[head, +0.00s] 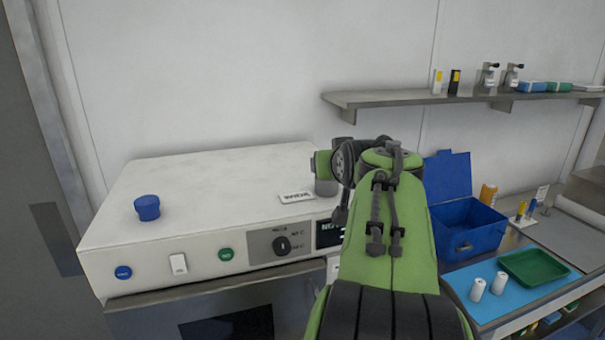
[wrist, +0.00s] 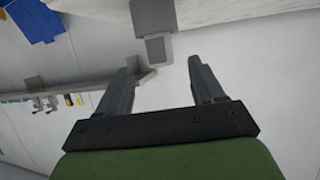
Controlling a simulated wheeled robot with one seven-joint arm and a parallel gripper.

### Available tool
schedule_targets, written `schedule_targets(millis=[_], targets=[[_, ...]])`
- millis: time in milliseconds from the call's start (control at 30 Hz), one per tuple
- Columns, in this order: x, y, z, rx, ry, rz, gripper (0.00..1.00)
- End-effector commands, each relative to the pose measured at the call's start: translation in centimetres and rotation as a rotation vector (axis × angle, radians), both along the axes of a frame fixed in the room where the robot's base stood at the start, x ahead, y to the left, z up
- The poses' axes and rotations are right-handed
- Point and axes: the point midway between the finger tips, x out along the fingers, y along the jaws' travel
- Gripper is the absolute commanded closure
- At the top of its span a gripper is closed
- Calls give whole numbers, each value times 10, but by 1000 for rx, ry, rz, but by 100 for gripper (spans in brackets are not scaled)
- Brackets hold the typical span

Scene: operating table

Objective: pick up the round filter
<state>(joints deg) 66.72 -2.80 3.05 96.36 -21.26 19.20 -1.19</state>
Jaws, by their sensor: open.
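My gripper (wrist: 162,64) is open in the wrist view, with nothing between its fingers. Beyond the fingertips is a grey, blocky-looking object (wrist: 154,18), apart from them as far as I can see. In the head view a grey rounded piece (head: 326,187) shows beside my green arm at the back of the white machine top; the arm hides part of it. My gripper's fingers are hidden there. A short blue round piece (head: 147,207) stands upright on the machine top at the left, far from my arm. I cannot tell for certain which piece is the round filter.
The white machine (head: 215,190) has a label plate (head: 297,197) on top and a knob (head: 282,245) in front. A wall shelf (head: 420,97) holds bottles. At right are an open blue box (head: 466,225), a green tray (head: 535,267) and two white cylinders (head: 477,290).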

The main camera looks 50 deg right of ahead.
Motion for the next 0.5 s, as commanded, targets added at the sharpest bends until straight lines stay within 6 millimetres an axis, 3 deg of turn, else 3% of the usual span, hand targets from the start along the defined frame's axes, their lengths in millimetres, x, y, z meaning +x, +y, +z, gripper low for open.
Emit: schedule_targets(millis=[333,500], targets=[[38,-34,-15,2,0,1,33],[45,-40,-20,-1,0,0,33]])
